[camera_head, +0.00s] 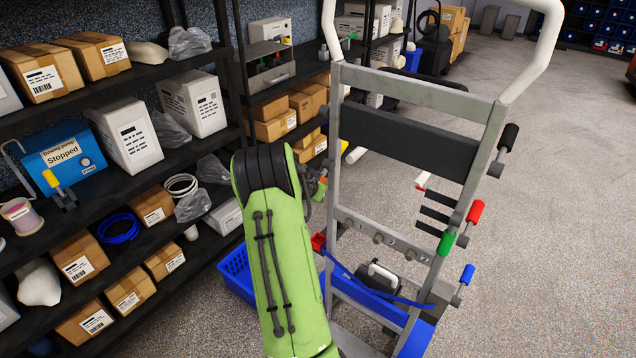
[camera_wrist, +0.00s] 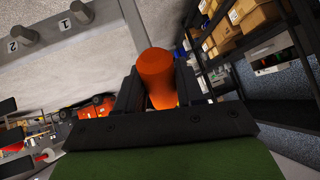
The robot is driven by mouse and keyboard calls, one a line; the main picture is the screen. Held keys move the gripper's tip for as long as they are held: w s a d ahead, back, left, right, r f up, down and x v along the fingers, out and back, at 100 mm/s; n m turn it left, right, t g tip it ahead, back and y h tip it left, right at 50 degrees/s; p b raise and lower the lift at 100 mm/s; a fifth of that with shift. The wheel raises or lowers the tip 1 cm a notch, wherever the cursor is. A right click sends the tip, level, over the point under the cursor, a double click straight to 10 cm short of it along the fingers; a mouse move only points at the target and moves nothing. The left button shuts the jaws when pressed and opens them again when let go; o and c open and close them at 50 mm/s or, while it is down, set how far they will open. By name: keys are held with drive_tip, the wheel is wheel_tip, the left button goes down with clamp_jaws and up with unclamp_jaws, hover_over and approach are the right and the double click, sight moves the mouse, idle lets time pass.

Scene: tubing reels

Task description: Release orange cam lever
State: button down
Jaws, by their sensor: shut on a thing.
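The orange cam lever (camera_wrist: 155,68) is a thick orange cylinder between my gripper's black fingers in the wrist view. My gripper (camera_wrist: 157,88) is shut on it, with a finger on either side. In the head view a small bit of orange (camera_head: 323,181) shows at the left post of the grey frame (camera_head: 345,155), just right of my green arm. The arm hides most of my gripper and the lever's base there.
Black, red (camera_head: 475,212), green (camera_head: 446,243) and blue (camera_head: 467,274) levers line the frame's right post. A red lever (camera_head: 318,242) sits low on the left post. A blue crate (camera_head: 235,272) is below.

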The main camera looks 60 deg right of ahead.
drive_tip(key=shift+a+r+y+p, duration=0.25)
drive_tip(key=shift+r+y+p, duration=0.35)
drive_tip(key=shift+y, duration=0.2)
drive_tip(key=shift+w, duration=0.1)
drive_tip(key=c, duration=0.8)
unclamp_jaws()
drive_tip(key=v, duration=1.5)
drive_tip(key=shift+a+r+b, duration=0.2)
drive_tip(key=shift+r+b, duration=0.05)
drive_tip(key=shift+b, duration=0.1)
